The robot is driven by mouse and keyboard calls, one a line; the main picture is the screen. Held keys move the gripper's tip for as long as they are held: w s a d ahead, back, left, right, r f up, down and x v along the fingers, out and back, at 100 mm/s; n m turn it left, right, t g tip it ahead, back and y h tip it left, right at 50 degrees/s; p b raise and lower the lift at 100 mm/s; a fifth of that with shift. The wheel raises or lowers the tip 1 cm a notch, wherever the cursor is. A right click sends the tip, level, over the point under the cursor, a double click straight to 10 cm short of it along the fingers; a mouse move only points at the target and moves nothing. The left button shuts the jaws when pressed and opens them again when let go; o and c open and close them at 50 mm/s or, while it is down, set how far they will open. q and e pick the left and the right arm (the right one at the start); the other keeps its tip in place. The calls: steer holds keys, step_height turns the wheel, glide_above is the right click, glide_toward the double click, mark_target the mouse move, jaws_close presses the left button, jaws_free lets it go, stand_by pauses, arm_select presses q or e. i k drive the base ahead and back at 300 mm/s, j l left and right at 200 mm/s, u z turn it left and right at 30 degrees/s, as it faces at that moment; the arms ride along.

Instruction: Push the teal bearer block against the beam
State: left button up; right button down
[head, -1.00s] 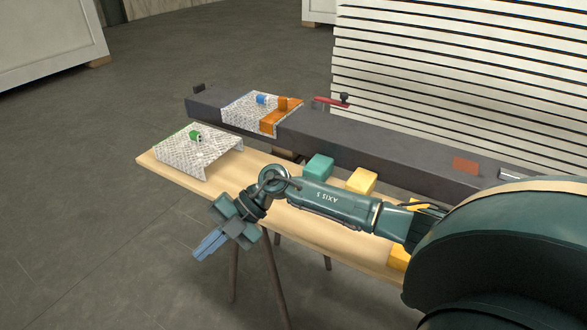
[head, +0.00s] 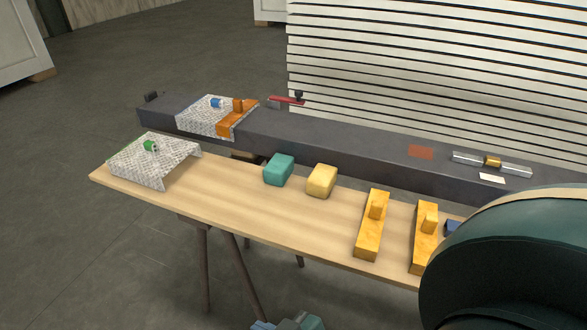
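The teal bearer block (head: 278,171) sits upright on the wooden plank, close in front of the long dark grey beam (head: 340,147). Its upper back edge overlaps the beam's front side in the head view, so I cannot tell whether the two touch. A yellow block (head: 322,180) stands just to its right, apart from it. My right gripper (head: 288,323) shows only in part at the bottom edge, below the plank and well away from the teal block. Its fingertips are cut off. My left gripper is not in view.
Two yellow blocks with knobs (head: 372,226) (head: 425,238) lie on the plank's right part. A green-knobbed patterned cover (head: 155,163) sits at its left end. The plank (head: 235,200) is bare in front of the teal block. My large teal arm part fills the lower right.

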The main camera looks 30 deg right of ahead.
mark_target(278, 171)
steer(key=i+j+z, duration=0.15)
steer(key=z, duration=0.25)
steer(key=i+j+z, duration=0.1)
steer(key=j+z, duration=0.25)
steer(key=i+j+z, duration=0.1)
steer(key=z, duration=0.3)
